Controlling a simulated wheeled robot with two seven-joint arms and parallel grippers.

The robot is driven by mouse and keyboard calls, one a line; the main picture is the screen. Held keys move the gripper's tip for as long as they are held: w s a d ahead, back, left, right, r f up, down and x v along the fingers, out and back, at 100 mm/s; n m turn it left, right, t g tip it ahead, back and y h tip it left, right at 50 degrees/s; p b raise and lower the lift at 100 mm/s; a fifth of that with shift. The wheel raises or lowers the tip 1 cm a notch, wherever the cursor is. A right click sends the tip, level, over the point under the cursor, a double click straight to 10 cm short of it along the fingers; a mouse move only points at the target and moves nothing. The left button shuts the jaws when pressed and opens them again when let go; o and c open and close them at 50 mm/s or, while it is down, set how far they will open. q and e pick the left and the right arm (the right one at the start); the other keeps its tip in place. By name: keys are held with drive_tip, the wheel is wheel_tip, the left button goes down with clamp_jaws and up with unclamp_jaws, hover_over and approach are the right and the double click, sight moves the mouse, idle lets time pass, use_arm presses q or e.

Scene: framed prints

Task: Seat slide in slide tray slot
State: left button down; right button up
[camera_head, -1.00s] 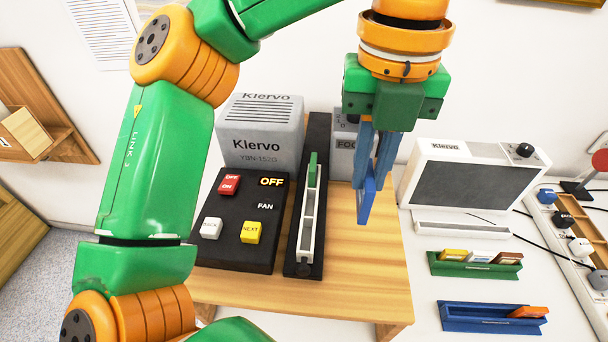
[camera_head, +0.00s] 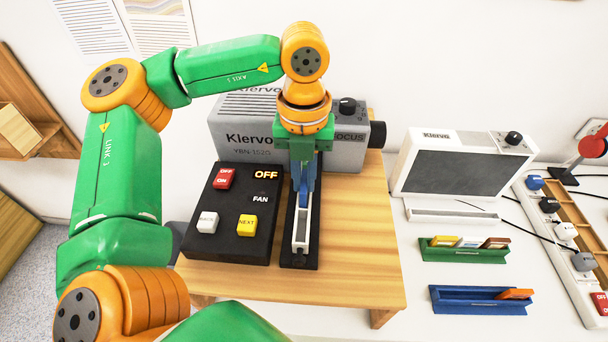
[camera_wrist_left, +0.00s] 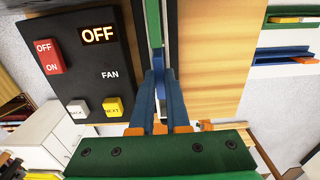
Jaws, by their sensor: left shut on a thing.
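My left gripper (camera_head: 303,190) points down over the slide tray (camera_head: 301,236), a narrow white tray on a black rail. It is shut on a blue slide (camera_wrist_left: 158,68), which shows between the fingers in the wrist view. The slide is upright and roughly in line with the tray. The fingers hide its lower edge, so I cannot tell whether it is in a slot or just above. A green piece (camera_wrist_left: 153,22) shows just beyond the slide in the wrist view. My right gripper is not in view.
The grey projector (camera_head: 238,138) stands behind the tray. A black control panel (camera_head: 215,243) with red, white and yellow buttons lies close on the left. Wooden tabletop (camera_head: 360,240) is free on the right. A green holder (camera_head: 465,254), a blue holder (camera_head: 465,300) and a white-framed viewer (camera_head: 460,165) stand further right.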

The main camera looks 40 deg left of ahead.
sight(305, 181)
use_arm(q)
drive_tip(key=c, duration=0.9)
unclamp_jaws()
drive_tip(key=shift+r+p, duration=0.3)
drive_tip(key=shift+r, duration=0.05)
wheel_tip(305, 181, up, 8)
drive_tip(key=shift+r, duration=0.25)
wheel_tip(305, 181, up, 3)
drive_tip(key=shift+r+p, duration=0.1)
drive_tip(key=shift+p, duration=0.65)
